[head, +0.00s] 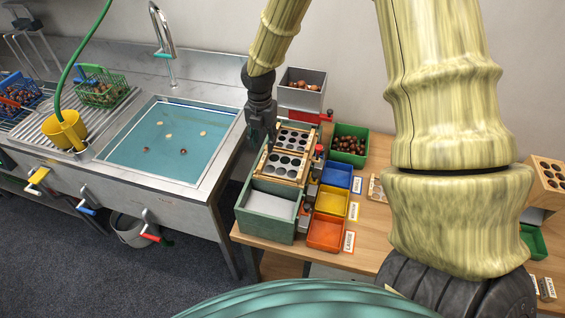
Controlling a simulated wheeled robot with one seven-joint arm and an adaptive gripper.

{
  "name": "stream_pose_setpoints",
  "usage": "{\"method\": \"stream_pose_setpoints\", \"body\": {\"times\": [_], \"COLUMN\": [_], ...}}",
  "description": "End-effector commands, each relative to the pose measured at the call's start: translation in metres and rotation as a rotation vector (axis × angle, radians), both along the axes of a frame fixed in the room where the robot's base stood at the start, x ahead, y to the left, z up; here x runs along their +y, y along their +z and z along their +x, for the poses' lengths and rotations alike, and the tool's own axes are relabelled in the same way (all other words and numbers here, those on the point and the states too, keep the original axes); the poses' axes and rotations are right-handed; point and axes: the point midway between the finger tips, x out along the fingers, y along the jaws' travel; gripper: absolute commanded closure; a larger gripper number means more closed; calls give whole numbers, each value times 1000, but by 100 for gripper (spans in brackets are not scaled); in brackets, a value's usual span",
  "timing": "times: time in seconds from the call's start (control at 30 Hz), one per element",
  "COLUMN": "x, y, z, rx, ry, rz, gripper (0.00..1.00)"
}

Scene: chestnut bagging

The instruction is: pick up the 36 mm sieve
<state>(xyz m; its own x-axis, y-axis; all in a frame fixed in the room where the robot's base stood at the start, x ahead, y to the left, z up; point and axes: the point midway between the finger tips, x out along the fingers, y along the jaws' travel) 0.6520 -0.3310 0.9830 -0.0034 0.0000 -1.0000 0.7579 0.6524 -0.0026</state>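My gripper (262,132) is small and dark in the head view. It points down at the back left of a green sorting box, and its fingers are too small and dark to read. Two wood-framed sieves lie on the box: a nearer one with larger holes (284,167) and a farther one with smaller holes (295,138). Another wooden piece with round holes (548,171) stands at the right edge, partly cut off. A small pale piece with holes (376,188) is half hidden behind my arm. No size mark is readable, so I cannot tell which is the 36 mm sieve.
The green box (263,228) stands on a wooden table (362,228). Blue (335,174), yellow (331,201) and orange (325,233) bins line its right side. A green crate (348,145) and a grey hopper (303,86) hold chestnuts. A water-filled sink (168,141) is at left.

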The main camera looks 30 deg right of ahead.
Motion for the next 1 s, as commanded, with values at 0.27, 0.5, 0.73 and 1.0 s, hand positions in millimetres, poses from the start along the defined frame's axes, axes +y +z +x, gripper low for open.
{"method": "stream_pose_setpoints", "body": {"times": [0.27,0.5,0.73,1.0], "x": [-1,0,2,2], "y": [-13,-26,-47,-64], "z": [-1,-3,-5,-4], "rx": [0,2,2,0], "ry": [-2,-3,-3,-4], "rz": [0,-1,-1,0], "gripper": [62,62,62,62]}}
